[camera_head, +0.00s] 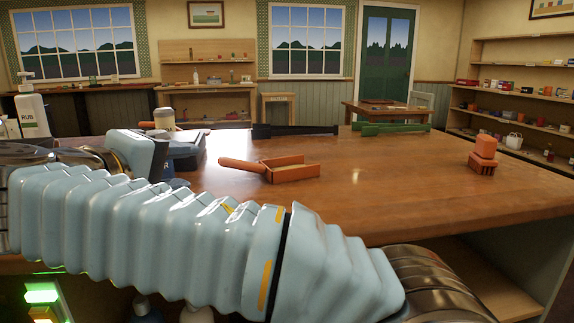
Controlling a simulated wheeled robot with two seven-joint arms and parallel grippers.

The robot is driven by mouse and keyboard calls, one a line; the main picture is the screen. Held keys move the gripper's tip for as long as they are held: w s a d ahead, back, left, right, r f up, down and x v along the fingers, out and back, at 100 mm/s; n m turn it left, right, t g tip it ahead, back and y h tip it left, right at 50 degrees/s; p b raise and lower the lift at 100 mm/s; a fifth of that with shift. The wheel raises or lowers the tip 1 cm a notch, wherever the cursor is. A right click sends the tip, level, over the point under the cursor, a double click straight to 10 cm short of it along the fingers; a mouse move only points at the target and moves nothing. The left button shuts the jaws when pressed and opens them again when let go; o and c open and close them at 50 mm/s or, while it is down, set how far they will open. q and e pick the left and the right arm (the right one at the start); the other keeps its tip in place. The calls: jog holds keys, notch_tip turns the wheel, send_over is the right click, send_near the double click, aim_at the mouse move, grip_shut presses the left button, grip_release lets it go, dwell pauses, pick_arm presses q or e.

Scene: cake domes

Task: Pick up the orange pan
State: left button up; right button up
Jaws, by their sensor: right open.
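The orange pan (292,169) lies on the wooden table near its middle. It is a shallow, square-edged pan, and its rounded handle points left. My right gripper (192,148), a dark shape at the end of my pale blue ribbed arm, is left of the pan. It is open and apart from the handle, with clear table between them. Its fingers show only partly. My left gripper is not in view.
An orange brush-like block (484,157) stands at the table's right. Black (295,130) and green (390,129) long items lie along the back edge. A white bottle (32,116) and a jar (164,119) stand at left. The wooden table (400,190) is clear around the pan.

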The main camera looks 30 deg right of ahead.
aim_at(221, 163)
jog(key=x, duration=0.7)
jog(key=shift+d, duration=0.15)
jog(key=x, duration=0.5)
jog(key=shift+s+d+f, duration=0.1)
jog(key=shift+s+d, duration=0.05)
jog(key=shift+d, duration=0.15)
jog(key=shift+c, duration=0.3)
grip_shut()
